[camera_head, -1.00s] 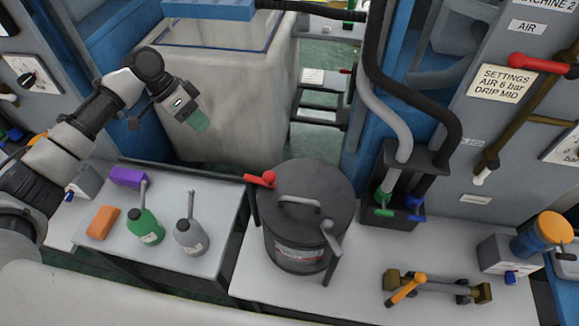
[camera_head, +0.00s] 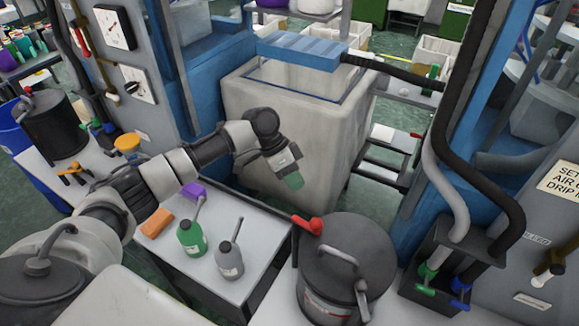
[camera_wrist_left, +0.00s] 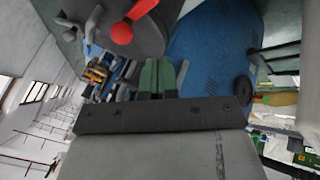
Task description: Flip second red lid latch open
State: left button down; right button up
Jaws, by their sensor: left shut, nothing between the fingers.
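A dark grey lidded pot (camera_head: 335,290) stands on the right bench in the head view. A red lid latch (camera_head: 308,224) sits at its back-left rim, and a grey lever (camera_head: 361,300) hangs at its front right. Another dark pot (camera_head: 55,128) stands at the far left, with a small red part (camera_head: 26,103) at its rim. My left gripper (camera_head: 293,181) is shut and empty, above and behind the nearer pot, apart from it. Its green fingers (camera_wrist_left: 158,78) are together in the wrist view. That view shows a grey pot with a red latch (camera_wrist_left: 121,33). My right gripper is not in view.
A green oil can (camera_head: 191,238), a grey oil can (camera_head: 229,262), an orange block (camera_head: 157,222) and a purple block (camera_head: 194,190) stand on the middle table. A large pale bin (camera_head: 290,130) is behind my gripper. Hoses (camera_head: 445,185) rise to the right of the pot.

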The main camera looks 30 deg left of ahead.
aim_at(307, 222)
pick_arm(q)
jog(key=s+d+f+p, duration=0.3)
jog(key=d+f, duration=0.1)
jog(key=d, duration=0.1)
jog(key=shift+f, duration=0.15)
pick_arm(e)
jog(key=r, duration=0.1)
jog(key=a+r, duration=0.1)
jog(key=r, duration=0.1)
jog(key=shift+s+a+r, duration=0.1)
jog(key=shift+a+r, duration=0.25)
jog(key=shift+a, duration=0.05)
pick_arm(q)
jog(key=shift+w+d, duration=0.1)
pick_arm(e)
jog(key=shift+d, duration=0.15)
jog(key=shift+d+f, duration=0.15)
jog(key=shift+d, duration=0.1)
